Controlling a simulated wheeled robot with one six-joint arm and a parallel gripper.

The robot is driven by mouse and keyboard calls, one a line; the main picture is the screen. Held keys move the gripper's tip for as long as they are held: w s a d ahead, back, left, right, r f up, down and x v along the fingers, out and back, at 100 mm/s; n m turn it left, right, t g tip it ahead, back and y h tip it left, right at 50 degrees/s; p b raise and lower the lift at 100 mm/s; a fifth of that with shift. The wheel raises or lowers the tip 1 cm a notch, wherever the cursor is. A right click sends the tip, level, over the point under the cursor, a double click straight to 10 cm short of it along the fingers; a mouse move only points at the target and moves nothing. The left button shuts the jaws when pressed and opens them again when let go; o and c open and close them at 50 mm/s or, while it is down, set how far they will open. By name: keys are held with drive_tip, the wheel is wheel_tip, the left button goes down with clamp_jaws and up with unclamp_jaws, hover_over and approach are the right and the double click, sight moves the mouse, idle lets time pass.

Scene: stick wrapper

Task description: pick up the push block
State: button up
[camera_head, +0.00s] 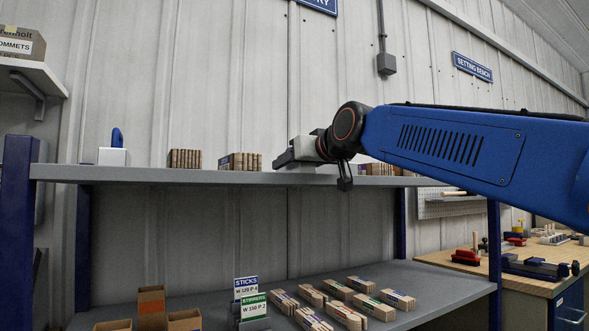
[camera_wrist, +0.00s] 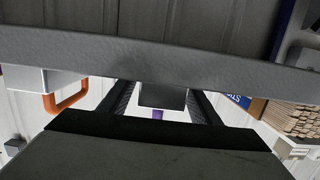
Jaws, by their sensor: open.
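My gripper (camera_head: 287,157) is over the shelf board in the head view, pointing left. In the wrist view, which looks upside down, its two dark fingers (camera_wrist: 159,98) are apart. Between them in that picture shows a grey block (camera_wrist: 162,96) with a purple part, partly hidden by the gripper body; I cannot tell whether it lies between the fingertips or beyond them. A pale block with an orange handle (camera_wrist: 65,95) shows left of the fingers. In the head view, a white block with a blue handle (camera_head: 114,156) stands at the shelf's left end, well apart from my gripper.
The grey upper shelf (camera_head: 130,175) carries bundles of wooden sticks (camera_head: 185,158) left of my gripper. More bundles (camera_head: 375,170) lie right of it. The lower shelf holds brown boxes (camera_head: 151,307), sign cards (camera_head: 254,306) and several stick bundles. Corrugated wall stands behind.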

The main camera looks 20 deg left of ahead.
clamp_jaws()
drive_tip(key=shift+r, duration=0.1)
